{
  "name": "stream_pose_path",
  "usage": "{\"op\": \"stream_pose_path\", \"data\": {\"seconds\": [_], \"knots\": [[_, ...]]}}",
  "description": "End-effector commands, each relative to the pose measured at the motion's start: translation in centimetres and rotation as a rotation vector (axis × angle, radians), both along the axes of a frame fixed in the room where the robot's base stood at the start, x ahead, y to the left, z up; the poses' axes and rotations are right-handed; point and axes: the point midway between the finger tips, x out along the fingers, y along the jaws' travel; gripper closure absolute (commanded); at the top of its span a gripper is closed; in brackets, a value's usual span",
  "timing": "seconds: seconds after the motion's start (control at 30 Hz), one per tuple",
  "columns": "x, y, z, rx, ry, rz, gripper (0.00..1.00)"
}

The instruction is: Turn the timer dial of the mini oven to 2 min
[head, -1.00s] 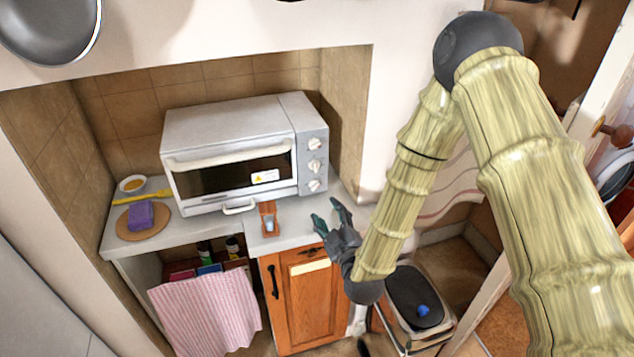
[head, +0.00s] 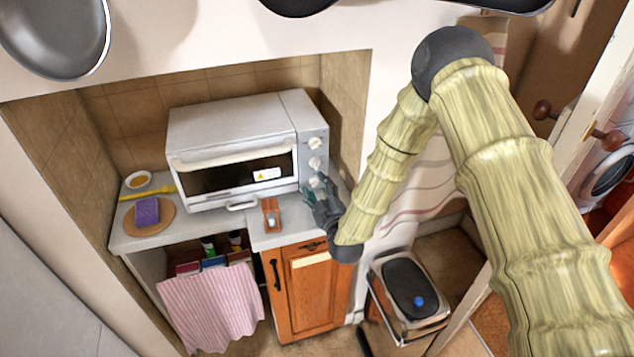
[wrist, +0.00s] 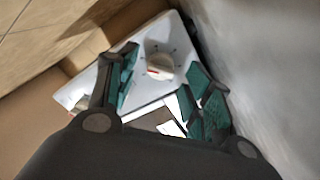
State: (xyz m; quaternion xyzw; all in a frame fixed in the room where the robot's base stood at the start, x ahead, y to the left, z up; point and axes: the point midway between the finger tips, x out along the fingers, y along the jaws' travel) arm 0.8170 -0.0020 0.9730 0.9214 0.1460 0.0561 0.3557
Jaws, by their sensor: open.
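The mini oven (head: 235,150) is a white box on the counter in the alcove. Its right front panel carries a column of three pale dials: top (head: 315,142), middle (head: 315,162) and bottom (head: 316,182). My gripper (head: 314,190) is at the bottom dial, open, partly covering the panel's lower end. In the wrist view, a round white dial (wrist: 160,62) with a red mark sits ahead between the green-padded fingers of my gripper (wrist: 163,88), with a gap to both. Tick marks surround it; their labels are unreadable. I cannot tell which dial is the timer.
A small wooden item (head: 271,215) lies on the counter before the oven. A purple sponge (head: 147,211) on a round board is at the left. The alcove's right wall is close beside the panel. A bin (head: 407,290) stands below right.

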Motion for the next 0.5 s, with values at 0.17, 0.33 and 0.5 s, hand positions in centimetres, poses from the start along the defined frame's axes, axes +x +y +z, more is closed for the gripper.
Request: {"op": "stream_pose_path", "data": {"seconds": [0.17, 0.33, 0.5], "knots": [[1.1, 0.35, 0.06, 0.0, 0.0, 0.0, 0.5], [1.34, 0.42, -0.02, -0.001, 0.0, 0.0, 0.5], [1.31, 0.42, -0.02, -0.001, 0.0, 0.0, 0.51]]}}
